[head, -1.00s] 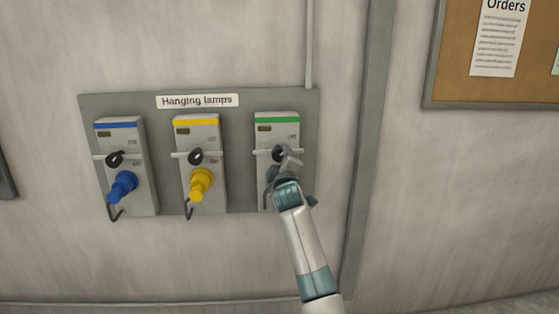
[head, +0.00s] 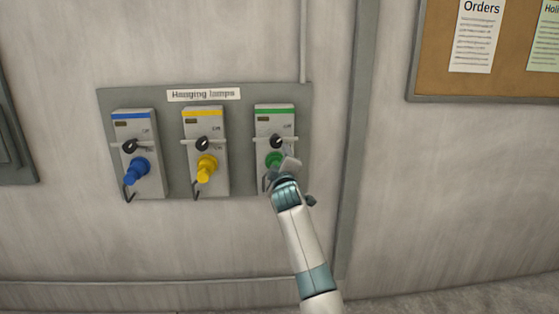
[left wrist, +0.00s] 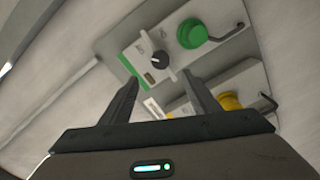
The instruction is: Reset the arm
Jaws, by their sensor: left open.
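My left gripper (head: 283,172) is in front of the green-striped switch box (head: 275,118), below its black knob. In the left wrist view its two fingers (left wrist: 160,100) are spread apart with nothing between them. The green-striped box (left wrist: 133,52) shows there beyond the fingertips, with its black knob (left wrist: 159,59) and green plug (left wrist: 192,33). In the head view the green plug (head: 273,158) is partly hidden by my gripper. My right gripper is not in view.
A grey wall panel labelled "Hanging lamps" (head: 204,95) also carries a blue-striped box (head: 133,125) with a blue plug and a yellow-striped box (head: 205,120) with a yellow plug. A cork board (head: 445,85) hangs at upper right.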

